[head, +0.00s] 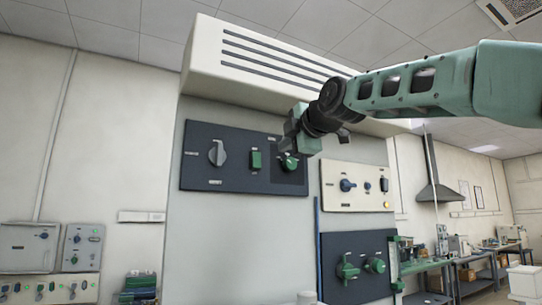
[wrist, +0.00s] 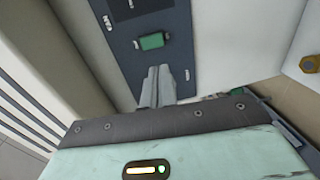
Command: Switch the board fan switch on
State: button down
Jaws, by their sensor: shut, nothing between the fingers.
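A dark upper panel (head: 215,178) on the grey cabinet carries a grey knob (head: 217,153), a green rocker switch (head: 256,160) and a green knob (head: 289,163). My gripper (head: 299,146) is in front of the panel's right part, by the green knob. In the wrist view my two pale fingers (wrist: 159,72) are shut together and empty, pointing at the dark panel. The green rocker switch (wrist: 152,41) shows just beyond their tips; I cannot tell whether they touch the panel.
A cream panel (head: 340,200) with a blue knob and a lit amber lamp is to the right. A lower dark panel (head: 335,245) has green knobs. A slotted white hood (head: 240,60) juts out above, close behind my arm. Benches stand at the far right.

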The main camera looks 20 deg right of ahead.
aim_at(258, 166)
jog(key=p+x, duration=0.7)
jog(key=x, duration=0.5)
jog(key=shift+w+a+r, duration=0.1)
jog(key=shift+w+r, duration=0.05)
jog(key=shift+w, duration=0.25)
jog(key=shift+w+a+f, duration=0.1)
jog(key=shift+w+f, duration=0.1)
jog(key=shift+w, duration=0.15)
jog(key=shift+w+f+t+b, duration=0.25)
jog(key=shift+f+b, duration=0.2)
jog(key=shift+b, duration=0.35)
jog(key=shift+r+p, duration=0.3)
jog(key=shift+r, duration=0.05)
jog(key=shift+s+f, duration=0.1)
